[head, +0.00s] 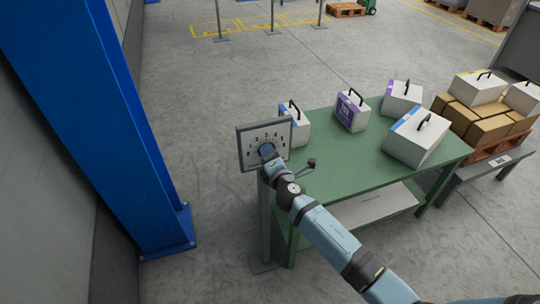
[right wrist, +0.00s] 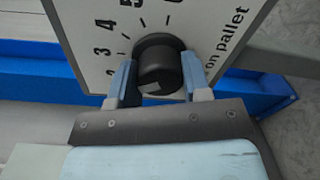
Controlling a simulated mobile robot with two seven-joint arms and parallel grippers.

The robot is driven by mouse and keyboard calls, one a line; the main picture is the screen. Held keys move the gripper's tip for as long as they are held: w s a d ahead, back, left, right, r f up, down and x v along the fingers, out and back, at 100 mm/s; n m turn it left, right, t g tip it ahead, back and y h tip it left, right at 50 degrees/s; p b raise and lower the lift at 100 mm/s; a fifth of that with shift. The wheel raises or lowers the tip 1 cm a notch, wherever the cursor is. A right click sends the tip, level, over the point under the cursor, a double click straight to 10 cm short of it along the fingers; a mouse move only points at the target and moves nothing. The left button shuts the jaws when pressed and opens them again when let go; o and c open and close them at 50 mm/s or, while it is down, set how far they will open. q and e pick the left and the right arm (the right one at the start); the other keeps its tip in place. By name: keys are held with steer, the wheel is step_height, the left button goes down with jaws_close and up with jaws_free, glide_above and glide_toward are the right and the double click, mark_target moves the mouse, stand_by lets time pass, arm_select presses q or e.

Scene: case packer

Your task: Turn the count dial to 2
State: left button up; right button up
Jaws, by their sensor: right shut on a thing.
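The count dial is a black round knob (right wrist: 160,62) on a white panel (head: 249,138) in a dark frame, standing on a grey post. In the right wrist view the panel (right wrist: 92,18) shows numbers including 3, 4 and 5 around the knob, and the words "on pallet". My right gripper (head: 266,152) reaches the panel in the head view and covers the knob. In the right wrist view its blue fingers (right wrist: 158,78) are shut on the knob, one on each side. A small grey patch shows on the knob's face; I cannot tell which number the dial points to. My left gripper is not in view.
A green table (head: 345,165) stands right of the panel with several white handled cases, one with a purple front (head: 353,111). Brown boxes (head: 487,122) sit on a pallet at the right. A blue pillar (head: 100,120) rises at the left.

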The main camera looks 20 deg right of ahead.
stand_by(0.4)
steer(key=o, duration=0.9)
steer(key=shift+o, duration=0.2)
steer(key=s, duration=1.3)
steer(key=shift+s+d+r+b, duration=0.15)
steer(key=shift+s+r+b, duration=0.05)
steer(key=shift+s+b, duration=0.25)
steer(key=s+f+m+g+y+p, duration=0.2)
steer(key=s+f+m+g+p, duration=0.2)
steer(key=s+m+p, duration=0.6)
steer(key=s+m+g, duration=0.2)
steer(key=s+m, duration=0.7)
steer(key=s, duration=0.2)
steer(key=shift+g+y+p, duration=0.35)
steer(key=shift+g+y, duration=0.05)
